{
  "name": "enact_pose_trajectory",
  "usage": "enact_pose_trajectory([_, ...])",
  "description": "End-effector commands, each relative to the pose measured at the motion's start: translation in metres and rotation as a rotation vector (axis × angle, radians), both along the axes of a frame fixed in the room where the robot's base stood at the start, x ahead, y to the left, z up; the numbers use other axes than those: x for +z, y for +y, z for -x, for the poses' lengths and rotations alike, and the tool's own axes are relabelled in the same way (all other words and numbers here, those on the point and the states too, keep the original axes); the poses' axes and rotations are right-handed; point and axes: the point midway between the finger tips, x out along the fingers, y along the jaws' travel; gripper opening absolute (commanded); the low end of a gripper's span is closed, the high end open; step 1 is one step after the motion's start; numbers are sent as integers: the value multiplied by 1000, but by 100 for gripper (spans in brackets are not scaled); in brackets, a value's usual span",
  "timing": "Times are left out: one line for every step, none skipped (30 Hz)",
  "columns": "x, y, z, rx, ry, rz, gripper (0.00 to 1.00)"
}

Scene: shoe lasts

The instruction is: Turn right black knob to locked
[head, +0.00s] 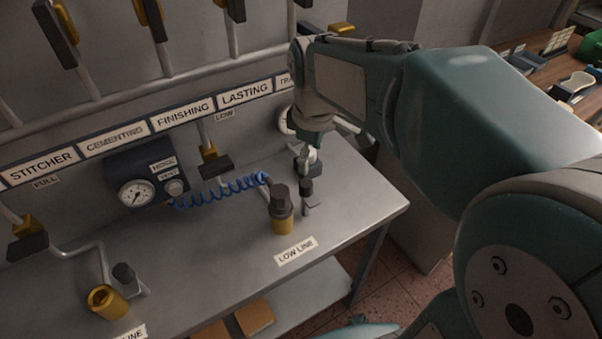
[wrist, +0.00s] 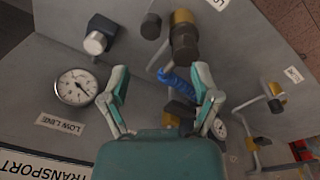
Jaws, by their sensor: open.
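In the head view, the right black knob (head: 306,187) stands on a small grey bracket beside the right brass fitting (head: 281,218), which has a dark cap. In the wrist view, the black knob (wrist: 150,26) is just left of the brass fitting (wrist: 184,17), above and between my fingers. My gripper (head: 305,162) is just behind the knob in the head view and appears apart from it. In the wrist view my gripper (wrist: 161,75) has its fingers wide apart with nothing held. I cannot read any locked mark.
A blue coiled hose (head: 225,190) runs left to a regulator box with a gauge (head: 136,195). A left brass fitting (head: 107,300) has another black knob (head: 122,272). Another gauge (wrist: 76,87) and a silver knob (wrist: 96,42) lie left of my fingers. The bench right of the knob is clear.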

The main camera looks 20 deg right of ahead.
Motion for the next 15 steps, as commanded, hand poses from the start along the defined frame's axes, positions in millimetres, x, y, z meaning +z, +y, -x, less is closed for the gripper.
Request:
enact_pose_trajectory([-5,0,-9,45,27,3,79])
enact_pose_trajectory([-8,0,-14,72,39,4,79])
enact_pose_trajectory([-10,0,-19,104,54,6,79])
enact_pose_trajectory([-12,0,-22,124,63,7,79])
enact_pose_trajectory([-13,0,-24,142,69,7,79])
enact_pose_trajectory([-15,-1,-27,160,77,7,79])
enact_pose_trajectory([-15,-1,-28,170,81,6,79])
enact_pose_trajectory([-16,-1,-29,177,84,7,79])
enact_pose_trajectory([-17,-1,-30,183,87,6,79])
enact_pose_trajectory([-19,-1,-30,185,88,6,79])
enact_pose_trajectory([-21,-1,-30,186,88,6,79])
enact_pose_trajectory([-24,-1,-29,185,90,6,79])
enact_pose_trajectory([-28,-1,-29,185,90,6,79])
enact_pose_trajectory([-32,0,-29,185,89,7,79])
enact_pose_trajectory([-39,0,-29,184,90,7,79])
